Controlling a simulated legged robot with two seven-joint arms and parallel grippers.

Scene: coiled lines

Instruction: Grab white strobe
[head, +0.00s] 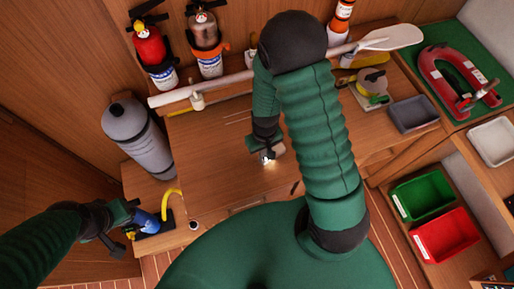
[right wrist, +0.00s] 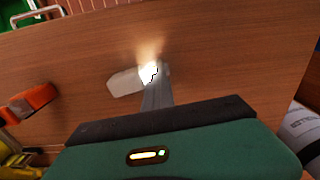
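The white strobe (right wrist: 124,83) lies on the brown wooden bench top in the right wrist view, its lit end glowing against the wood. My right gripper (right wrist: 155,80) reaches down over that lit end, and its grey fingers hide part of the strobe. Whether they are closed on it or just above it, I cannot tell. In the head view my right gripper (head: 268,153) is low over the middle of the bench, with the strobe's glow (head: 267,159) at its tips. My left gripper (head: 118,216) is at the lower left, beside a blue item with a yellow hose; its jaw is unclear.
A white paddle (head: 390,38) lies along the back of the bench (head: 210,145). A grey cylinder (head: 138,135) stands left. Grey (head: 413,113), green (head: 421,195) and red (head: 446,236) bins are at right. An orange item (right wrist: 36,102) lies left of the strobe. Bench around the strobe is mostly clear.

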